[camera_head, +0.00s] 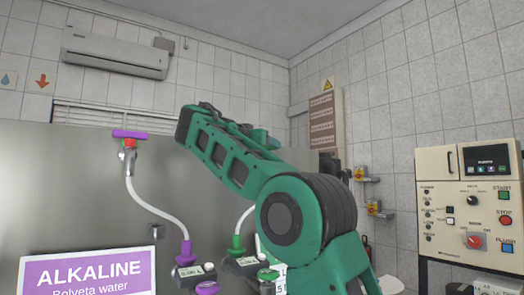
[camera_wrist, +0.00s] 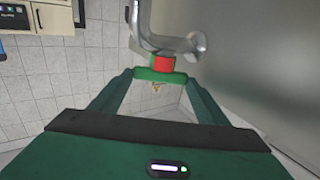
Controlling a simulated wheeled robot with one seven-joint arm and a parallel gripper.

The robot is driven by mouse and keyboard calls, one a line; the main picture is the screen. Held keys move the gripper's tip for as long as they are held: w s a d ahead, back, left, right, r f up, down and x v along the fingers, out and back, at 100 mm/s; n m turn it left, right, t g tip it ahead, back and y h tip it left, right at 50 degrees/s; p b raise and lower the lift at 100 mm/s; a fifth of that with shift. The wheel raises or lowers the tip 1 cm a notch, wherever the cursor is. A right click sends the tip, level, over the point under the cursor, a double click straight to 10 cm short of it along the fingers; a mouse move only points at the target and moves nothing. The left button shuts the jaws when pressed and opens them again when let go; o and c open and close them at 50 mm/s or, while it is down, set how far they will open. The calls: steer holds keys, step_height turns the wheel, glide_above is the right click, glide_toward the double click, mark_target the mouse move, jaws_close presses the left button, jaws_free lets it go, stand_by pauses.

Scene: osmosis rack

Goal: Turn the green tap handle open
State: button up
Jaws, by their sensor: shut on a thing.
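The green tap handle (camera_wrist: 150,75) is a short bar in the upper middle of the wrist view. It sits at a red collar (camera_wrist: 163,63) on a curved grey metal pipe (camera_wrist: 172,43). My gripper (camera_wrist: 160,79) has its two green fingers on either end of the handle and is shut on it. In the head view my green arm covers this tap, so the handle cannot be made out clearly there. How far the handle is turned cannot be told.
A purple tap handle (camera_head: 130,134) with a white hose (camera_head: 152,205) is on the grey metal panel (camera_head: 70,190) at left. A purple ALKALINE sign (camera_head: 88,272) stands in front. A beige control box (camera_head: 473,200) is on the right wall.

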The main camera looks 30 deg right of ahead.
steer(key=shift+w+a+r+m+g+h, duration=0.15)
steer(key=shift+w+m+g+h, duration=0.2)
steer(key=shift+g, duration=0.3)
steer(key=shift+w+a+r+m+g+h, duration=0.1)
steer(key=shift+m+g+h, duration=0.25)
steer(key=shift+m+g, duration=0.25)
steer(key=o, duration=1)
steer(key=shift+f, duration=0.1)
steer(key=shift+o, duration=0.2)
steer(key=shift+a, duration=0.15)
steer(key=v, duration=1)
steer(key=shift+a, duration=0.25)
